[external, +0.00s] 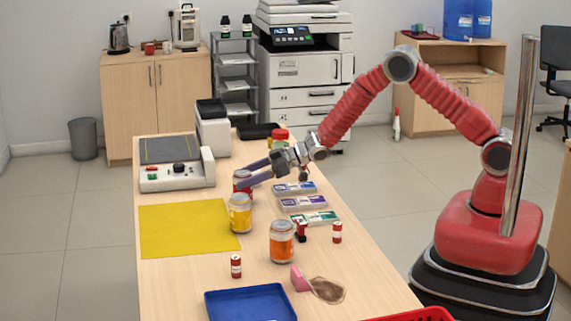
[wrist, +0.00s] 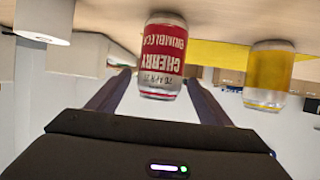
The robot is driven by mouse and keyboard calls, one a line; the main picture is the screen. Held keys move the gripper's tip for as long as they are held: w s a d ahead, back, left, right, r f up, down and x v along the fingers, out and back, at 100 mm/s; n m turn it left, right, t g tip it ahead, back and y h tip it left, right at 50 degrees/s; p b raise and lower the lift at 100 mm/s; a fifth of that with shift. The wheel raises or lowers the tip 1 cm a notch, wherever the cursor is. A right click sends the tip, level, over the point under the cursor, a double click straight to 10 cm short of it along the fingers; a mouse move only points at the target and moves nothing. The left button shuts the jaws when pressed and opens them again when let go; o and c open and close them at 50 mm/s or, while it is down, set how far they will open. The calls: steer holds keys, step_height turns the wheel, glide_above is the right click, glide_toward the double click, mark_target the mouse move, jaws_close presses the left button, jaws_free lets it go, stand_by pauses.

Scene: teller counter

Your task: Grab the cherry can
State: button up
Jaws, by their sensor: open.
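The cherry can (wrist: 162,58) is red and silver-white with the word CHERRY on its label; it appears upside down in the wrist view. In the external view the cherry can (external: 242,180) stands on the counter, partly hidden by my gripper's fingers. My gripper (external: 244,174) is open, its two purple-grey fingers reaching left toward the can. In the wrist view the can lies between and just beyond the fingertips of my gripper (wrist: 158,84). I cannot tell whether a finger touches it.
A yellow can (external: 240,213) stands close to the cherry can, near a yellow mat (external: 185,231). An orange can (external: 281,242), small red cylinders, card trays (external: 309,218) and a blue tray (external: 250,304) are nearer the camera. A scale-like machine (external: 176,166) stands behind left.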

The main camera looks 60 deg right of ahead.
steer(key=shift+x, duration=2.6)
steer(key=shift+f, duration=0.15)
steer(key=c, duration=1.4)
step_height(320, 180, up, 10)
steer(key=shift+r, duration=0.1)
